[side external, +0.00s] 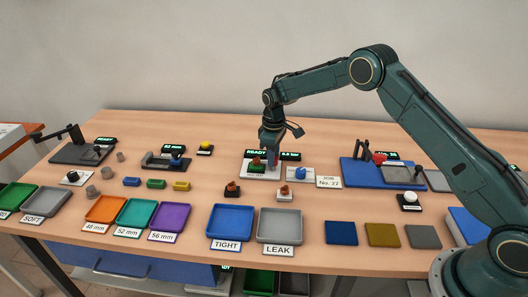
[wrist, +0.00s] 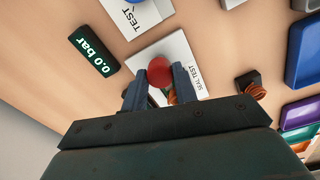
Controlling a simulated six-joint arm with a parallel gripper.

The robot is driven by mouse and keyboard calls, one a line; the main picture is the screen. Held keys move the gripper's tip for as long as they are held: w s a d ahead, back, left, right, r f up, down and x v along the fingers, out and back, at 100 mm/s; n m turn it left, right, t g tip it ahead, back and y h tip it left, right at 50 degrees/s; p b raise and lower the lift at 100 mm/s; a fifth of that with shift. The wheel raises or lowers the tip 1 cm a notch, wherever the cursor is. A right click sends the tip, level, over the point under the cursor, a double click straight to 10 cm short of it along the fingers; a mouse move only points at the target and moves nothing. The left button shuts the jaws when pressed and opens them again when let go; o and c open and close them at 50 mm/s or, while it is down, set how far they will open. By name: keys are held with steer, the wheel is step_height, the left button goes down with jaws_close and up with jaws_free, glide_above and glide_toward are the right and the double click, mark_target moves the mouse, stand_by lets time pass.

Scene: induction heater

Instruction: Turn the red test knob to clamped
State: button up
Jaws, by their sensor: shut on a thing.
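The red knob (wrist: 159,72) is a round red top on a white plate marked SEAL TEST (wrist: 196,84) in the wrist view. My gripper (wrist: 160,84) has its two fingers on either side of it and is shut on it. In the side view my gripper (side external: 270,143) points down over the white test station (side external: 248,170), and the fingers hide most of the knob. Part of an orange-brown piece shows beside the right finger in the wrist view. The knob's pointer and the clamped mark cannot be made out.
A display reading 0.0 bar (wrist: 94,50) stands close by. A white plate with a blue knob (side external: 301,172) is just right of the station. Orange-brown pieces (side external: 232,188) stand in front, with the TIGHT (side external: 230,221) and LEAK (side external: 281,225) trays nearer the front edge.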

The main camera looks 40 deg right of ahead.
steer(key=shift+n, duration=0.6)
steer(key=o, duration=1)
steer(key=shift+c, duration=0.2)
steer(key=shift+r, duration=0.1)
step_height(320, 180, up, 14)
steer(key=shift+a, duration=0.15)
steer(key=shift+s, duration=0.1)
